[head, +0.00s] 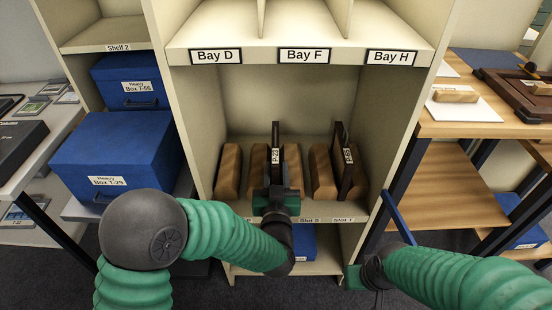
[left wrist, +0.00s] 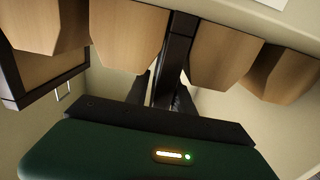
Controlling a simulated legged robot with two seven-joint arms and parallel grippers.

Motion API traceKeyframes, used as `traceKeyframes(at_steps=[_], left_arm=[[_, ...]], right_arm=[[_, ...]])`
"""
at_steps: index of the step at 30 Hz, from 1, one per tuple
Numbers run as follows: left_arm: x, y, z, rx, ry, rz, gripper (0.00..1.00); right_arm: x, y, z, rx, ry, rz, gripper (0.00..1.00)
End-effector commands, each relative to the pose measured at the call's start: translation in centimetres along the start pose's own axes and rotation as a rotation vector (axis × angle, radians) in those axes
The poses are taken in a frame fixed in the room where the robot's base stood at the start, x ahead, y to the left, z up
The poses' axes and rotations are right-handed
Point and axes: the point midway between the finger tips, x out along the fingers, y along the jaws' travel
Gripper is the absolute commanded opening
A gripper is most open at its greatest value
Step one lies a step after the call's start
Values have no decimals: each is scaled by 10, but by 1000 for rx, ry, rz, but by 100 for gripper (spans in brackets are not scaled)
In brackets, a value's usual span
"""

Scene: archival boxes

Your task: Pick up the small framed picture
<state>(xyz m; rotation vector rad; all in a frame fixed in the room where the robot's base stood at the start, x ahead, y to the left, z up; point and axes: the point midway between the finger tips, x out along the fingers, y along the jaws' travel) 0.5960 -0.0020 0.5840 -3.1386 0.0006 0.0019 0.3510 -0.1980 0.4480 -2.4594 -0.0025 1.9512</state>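Two thin dark framed pictures stand upright, edge-on, between wooden blocks on the shelf. One, labelled what looks like P-23 (head: 276,145), is left of centre; the other, labelled what looks like P-65 (head: 345,150), is to its right. My left gripper (head: 277,188) is at the front edge of the left picture. In the left wrist view, its dark fingers (left wrist: 164,92) lie on either side of a dark frame edge (left wrist: 178,50); whether they press on it is unclear. My right gripper (head: 362,275) is low, right of the shelf unit, away from both pictures; its fingers are not clear.
Wooden blocks (head: 322,172) flank the pictures closely. The bay's side walls and the upper shelf with Bay labels (head: 303,56) bound the space. Blue boxes (head: 115,150) stand at left. A wooden table (head: 480,125) is at right with a white sheet and wooden block.

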Motion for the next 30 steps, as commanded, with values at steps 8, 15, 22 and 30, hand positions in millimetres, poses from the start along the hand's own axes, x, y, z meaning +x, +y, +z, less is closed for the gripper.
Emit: traceKeyframes(at_steps=[8,15,22,30], left_arm=[[0,-1,0,-1,0,-1,0],[0,0,0,0,1,-1,0],[0,0,0,-1,2,0,0],[0,0,-1,-1,2,0,0]], right_arm=[[0,0,0,0,0,0,44],[0,0,0,0,0,0,44],[0,0,0,0,0,0,44],[0,0,0,0,0,0,44]])
